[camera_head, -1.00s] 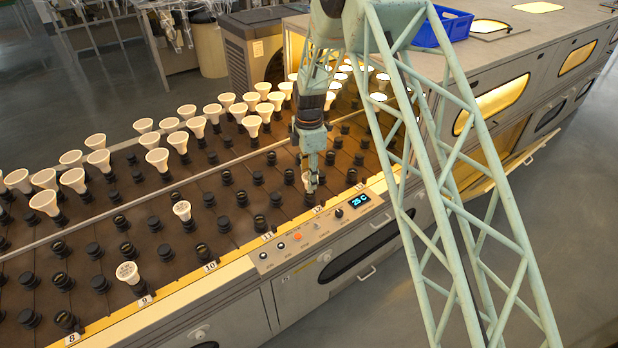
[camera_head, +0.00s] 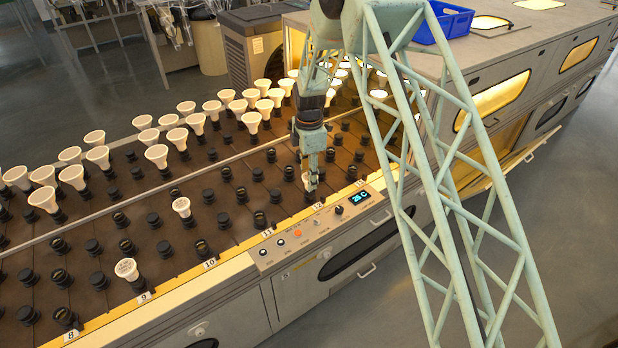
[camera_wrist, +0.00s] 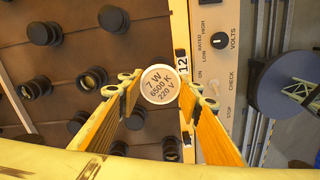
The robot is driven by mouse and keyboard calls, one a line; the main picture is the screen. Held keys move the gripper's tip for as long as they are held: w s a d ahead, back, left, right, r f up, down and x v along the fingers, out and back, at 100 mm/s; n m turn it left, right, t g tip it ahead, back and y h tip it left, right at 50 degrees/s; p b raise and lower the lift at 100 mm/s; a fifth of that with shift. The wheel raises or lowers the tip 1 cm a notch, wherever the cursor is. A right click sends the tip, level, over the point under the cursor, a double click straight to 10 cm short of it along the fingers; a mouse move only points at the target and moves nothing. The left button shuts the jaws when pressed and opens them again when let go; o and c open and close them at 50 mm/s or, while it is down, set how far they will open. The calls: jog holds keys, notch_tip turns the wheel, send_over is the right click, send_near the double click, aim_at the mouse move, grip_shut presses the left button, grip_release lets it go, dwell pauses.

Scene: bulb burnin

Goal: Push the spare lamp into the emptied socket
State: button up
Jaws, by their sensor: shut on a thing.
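The spare lamp (camera_wrist: 160,84) shows in the wrist view as a white round face printed "7 W 6500 K 220 V". My gripper (camera_wrist: 160,92) is shut on it, with a finger on each side. In the head view my gripper (camera_head: 311,182) points straight down over the front row of sockets near label 12, and the lamp (camera_head: 306,178) shows as a small pale patch between the fingers. The socket under the lamp is hidden, so I cannot tell whether the lamp is seated in it.
Dark empty sockets (camera_head: 226,173) fill much of the brown rack. Single lamps stand near label 10 (camera_head: 182,207) and label 9 (camera_head: 127,270). Many white lamps stand in the back rows. The control panel (camera_head: 315,225) with a "25 C" display lies close in front.

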jog(key=shift+f, duration=0.2)
jog(key=o, duration=0.9)
jog(key=shift+r, duration=0.1)
notch_tip(320, 180, up, 12)
dwell(0.4)
